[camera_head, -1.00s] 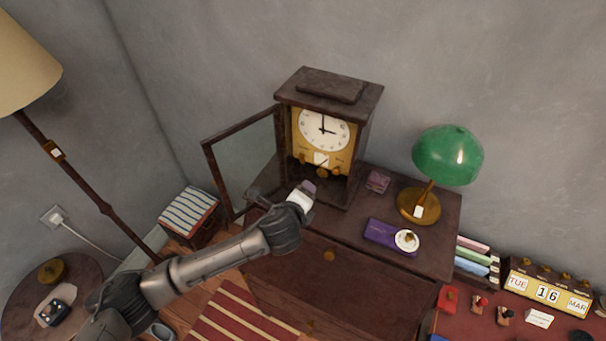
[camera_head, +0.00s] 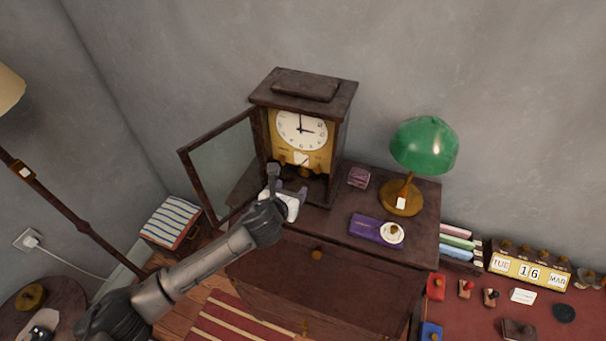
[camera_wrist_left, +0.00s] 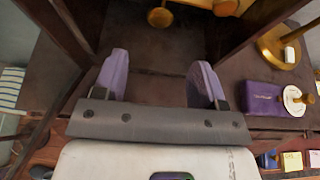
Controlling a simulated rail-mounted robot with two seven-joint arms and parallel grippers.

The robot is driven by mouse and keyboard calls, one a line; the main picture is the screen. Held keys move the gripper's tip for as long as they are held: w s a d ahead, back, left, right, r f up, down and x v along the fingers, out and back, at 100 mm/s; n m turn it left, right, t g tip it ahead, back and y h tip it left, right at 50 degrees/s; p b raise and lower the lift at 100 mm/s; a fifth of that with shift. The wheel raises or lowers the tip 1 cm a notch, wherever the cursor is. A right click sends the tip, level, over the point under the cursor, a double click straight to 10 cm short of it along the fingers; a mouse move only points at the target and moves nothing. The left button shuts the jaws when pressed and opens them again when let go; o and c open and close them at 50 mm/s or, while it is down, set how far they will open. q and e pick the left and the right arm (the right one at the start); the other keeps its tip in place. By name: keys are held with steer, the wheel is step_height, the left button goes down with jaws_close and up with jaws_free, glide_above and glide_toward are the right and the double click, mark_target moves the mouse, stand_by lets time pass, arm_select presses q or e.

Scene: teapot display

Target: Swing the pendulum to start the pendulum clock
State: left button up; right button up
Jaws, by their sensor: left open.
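The pendulum clock (camera_head: 312,100) stands on a dark wooden cabinet, its white dial above a gold plate. Its glass door (camera_head: 222,168) is swung open to the left. My left gripper (camera_head: 288,184) is in front of the clock's lower opening, and its arm covers part of the cabinet front. In the left wrist view, the two purple fingertips (camera_wrist_left: 160,78) are spread with nothing between them. A round brass piece (camera_wrist_left: 160,17), seemingly the pendulum bob, hangs beyond them near the top edge, apart from the fingers. My right gripper is not seen.
A green lamp (camera_head: 424,146) with a brass base stands right of the clock. A striped stool (camera_head: 169,222) is at left.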

mark_target(303, 174)
arm_select(q)
steer(key=b+x, duration=0.1)
steer(key=x, duration=0.7)
steer(key=shift+w+d+f, duration=0.15)
steer(key=shift+w, duration=0.15)
steer(key=shift+b+x, duration=0.5)
steer(key=shift+x, duration=0.75)
